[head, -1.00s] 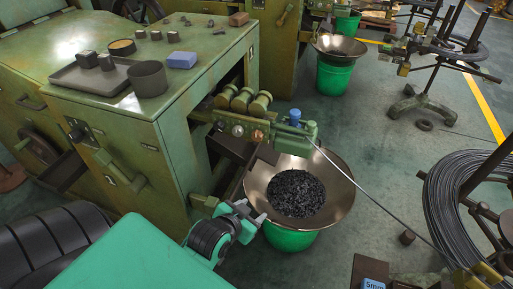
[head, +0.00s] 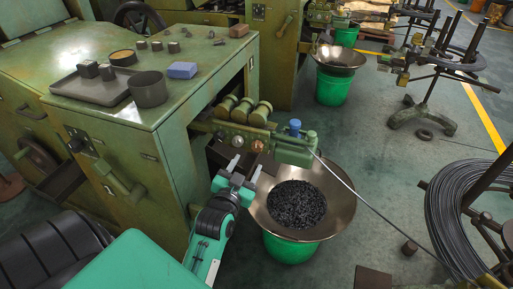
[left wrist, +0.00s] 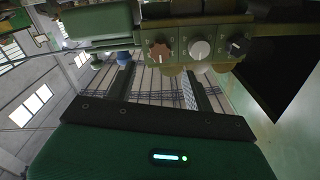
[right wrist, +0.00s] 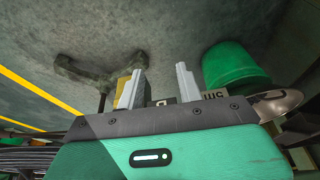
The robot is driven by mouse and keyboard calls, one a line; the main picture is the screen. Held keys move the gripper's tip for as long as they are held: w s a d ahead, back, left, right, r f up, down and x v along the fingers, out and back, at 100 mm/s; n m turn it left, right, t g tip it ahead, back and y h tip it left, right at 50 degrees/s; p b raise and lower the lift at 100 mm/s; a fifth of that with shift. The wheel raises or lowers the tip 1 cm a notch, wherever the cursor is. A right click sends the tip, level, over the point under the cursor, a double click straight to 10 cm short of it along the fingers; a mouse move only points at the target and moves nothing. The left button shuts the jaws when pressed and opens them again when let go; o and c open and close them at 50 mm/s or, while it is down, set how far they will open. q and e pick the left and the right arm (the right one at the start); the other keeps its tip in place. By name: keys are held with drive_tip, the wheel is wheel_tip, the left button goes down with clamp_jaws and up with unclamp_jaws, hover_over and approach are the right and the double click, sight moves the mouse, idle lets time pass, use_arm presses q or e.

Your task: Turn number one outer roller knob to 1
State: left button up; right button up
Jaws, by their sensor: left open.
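A green block under the rollers carries three knobs. In the left wrist view they are a brown-red knob (left wrist: 160,50), a pale silver knob (left wrist: 200,50) and a dark knob (left wrist: 238,46). In the head view the silver knob (head: 238,142) sits between the other two. Their markings are too small to read, so I cannot tell which is number one. My left gripper (head: 246,168) is open and empty, below and in front of the knobs, apart from them. Its fingers (left wrist: 156,74) point toward the brown-red and silver knobs. My right gripper (right wrist: 159,72) is open and empty, away from the knobs.
A bronze bowl (head: 335,210) of dark pieces on a green bucket stands right of my left gripper. A wire (head: 360,195) runs diagonally above it to the coil (head: 465,210). The green machine cabinet (head: 165,165) stands close on the left.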

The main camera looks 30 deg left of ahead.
sight(256, 148)
use_arm(q)
drive_tip(key=x, duration=0.9)
drive_tip(key=c, duration=1)
